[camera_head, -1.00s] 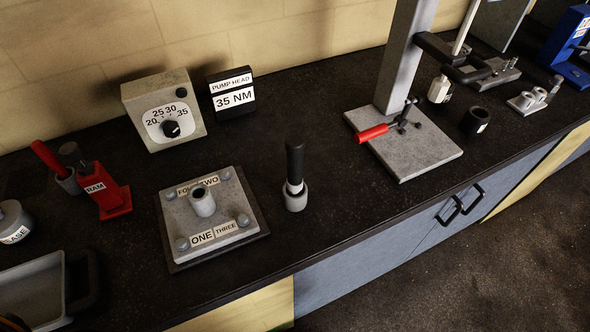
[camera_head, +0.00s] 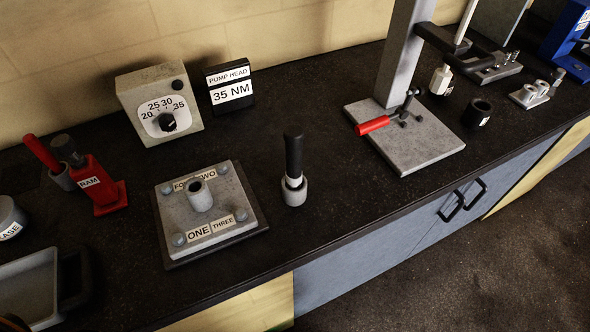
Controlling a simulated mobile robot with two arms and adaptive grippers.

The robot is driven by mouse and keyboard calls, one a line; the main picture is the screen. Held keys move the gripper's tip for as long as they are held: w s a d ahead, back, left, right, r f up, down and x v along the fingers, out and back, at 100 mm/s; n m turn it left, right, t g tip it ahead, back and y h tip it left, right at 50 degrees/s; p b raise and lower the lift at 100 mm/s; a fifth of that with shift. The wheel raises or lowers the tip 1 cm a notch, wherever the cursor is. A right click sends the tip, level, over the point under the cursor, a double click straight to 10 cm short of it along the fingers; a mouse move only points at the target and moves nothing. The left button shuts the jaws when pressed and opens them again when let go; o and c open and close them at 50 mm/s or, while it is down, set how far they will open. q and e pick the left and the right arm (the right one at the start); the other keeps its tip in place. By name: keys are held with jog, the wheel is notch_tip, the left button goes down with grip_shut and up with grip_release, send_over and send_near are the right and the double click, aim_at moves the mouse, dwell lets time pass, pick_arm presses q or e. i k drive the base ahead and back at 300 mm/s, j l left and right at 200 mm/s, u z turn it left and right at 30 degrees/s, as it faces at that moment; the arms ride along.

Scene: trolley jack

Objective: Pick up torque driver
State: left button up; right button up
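A tool that looks like the torque driver (camera_head: 293,154) stands upright near the middle of the dark bench. It has a black handle and a pale collar, and its lower end sits in a short grey round holder (camera_head: 294,196). Just left of it is a square grey plate (camera_head: 238,198) with a central socket, corner bolts and labels ONE, TWO, THREE and a partly hidden FOUR. Behind the plate are a dial box (camera_head: 191,112) marked 20, 25, 30, 35 and a black sign (camera_head: 231,74) reading PUMP HEAD 35 NM.
A red RAM jack (camera_head: 97,186), a red-handled tool (camera_head: 42,152) and a grey tray (camera_head: 24,290) are at left. A grey press stand (camera_head: 428,150) with a red-handled clamp (camera_head: 373,124) is at right. The bench is clear between driver and stand.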

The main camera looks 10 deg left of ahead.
aim_at(293, 134)
jog(key=k+j+z, duration=0.2)
jog(key=k+z, duration=0.15)
jog(key=k+j+z, duration=0.15)
jog(key=k+z, duration=0.15)
